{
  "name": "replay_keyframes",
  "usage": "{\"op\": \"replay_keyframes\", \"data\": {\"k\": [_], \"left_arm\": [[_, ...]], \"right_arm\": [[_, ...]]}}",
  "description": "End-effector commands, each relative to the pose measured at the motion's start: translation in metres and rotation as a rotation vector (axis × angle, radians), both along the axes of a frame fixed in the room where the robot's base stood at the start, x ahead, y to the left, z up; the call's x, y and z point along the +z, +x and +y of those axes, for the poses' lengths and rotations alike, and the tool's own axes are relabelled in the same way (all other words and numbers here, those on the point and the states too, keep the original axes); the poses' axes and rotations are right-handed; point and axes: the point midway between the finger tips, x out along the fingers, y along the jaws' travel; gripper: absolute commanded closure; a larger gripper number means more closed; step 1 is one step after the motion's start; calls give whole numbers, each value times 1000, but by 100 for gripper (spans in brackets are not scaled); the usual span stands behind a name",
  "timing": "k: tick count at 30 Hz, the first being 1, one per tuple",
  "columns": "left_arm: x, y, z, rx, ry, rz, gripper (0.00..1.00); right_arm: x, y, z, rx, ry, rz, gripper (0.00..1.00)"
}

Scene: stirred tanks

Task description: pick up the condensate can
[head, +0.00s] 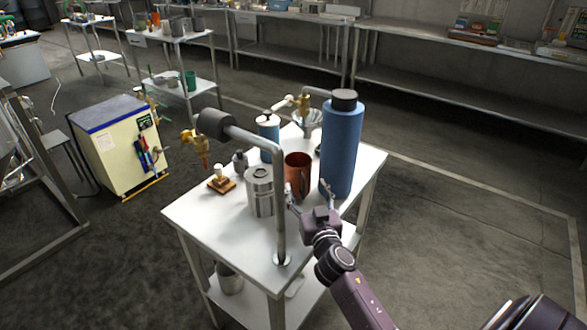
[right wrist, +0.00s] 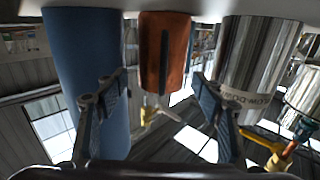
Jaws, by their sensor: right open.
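A copper-coloured can with a handle (head: 298,172) stands upright on the white table, between a steel can (head: 261,190) and a tall blue cylinder (head: 342,150). I cannot read a label on the copper can. The steel can bears lettering, partly legible as "LOW-DOWN", in the right wrist view (right wrist: 262,60). My right gripper (head: 310,193) is open and empty in front of the copper can. In the right wrist view, which is upside down, the copper can (right wrist: 165,50) shows beyond and between the open fingers, its dark handle towards me. My left gripper is not in view.
A bent grey pipe (head: 278,200) rises from the table's front edge, left of my right gripper. The blue cylinder stands close on the right. Floor right of the table is clear.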

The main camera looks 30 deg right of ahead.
Motion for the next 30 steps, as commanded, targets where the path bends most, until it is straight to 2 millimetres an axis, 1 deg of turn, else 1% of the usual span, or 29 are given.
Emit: {"op": "replay_keyframes", "data": {"k": [1, 2, 3, 4, 5, 10, 12, 14, 17, 18, 21, 24, 27, 30], "left_arm": [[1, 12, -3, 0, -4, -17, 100], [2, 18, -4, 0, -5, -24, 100], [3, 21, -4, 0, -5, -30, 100], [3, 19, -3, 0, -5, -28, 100], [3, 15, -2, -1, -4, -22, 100], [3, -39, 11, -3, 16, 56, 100], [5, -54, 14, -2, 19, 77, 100], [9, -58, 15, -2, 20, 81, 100], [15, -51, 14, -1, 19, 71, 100], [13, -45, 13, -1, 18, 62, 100], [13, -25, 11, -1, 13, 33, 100], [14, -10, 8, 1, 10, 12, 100], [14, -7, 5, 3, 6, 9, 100], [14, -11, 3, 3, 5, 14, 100]], "right_arm": [[1, 2, 0, 3, 0, -3, 38], [1, 4, -1, 4, 0, -5, 38], [2, 7, -1, 5, 1, -7, 38], [2, 9, -2, 5, 1, -7, 38], [2, 12, -3, 5, 0, -6, 38], [4, 28, -10, 5, -1, -6, 38], [7, 35, -11, 5, 0, -7, 38], [11, 43, -14, 5, -3, -6, 38], [16, 57, -19, 4, -2, -7, 38], [12, 61, -21, 4, -1, -5, 38], [11, 70, -24, 4, -1, -5, 38], [11, 75, -25, 4, 1, -6, 38], [11, 75, -26, 5, 1, -6, 38], [11, 75, -26, 5, 1, -6, 38]]}}
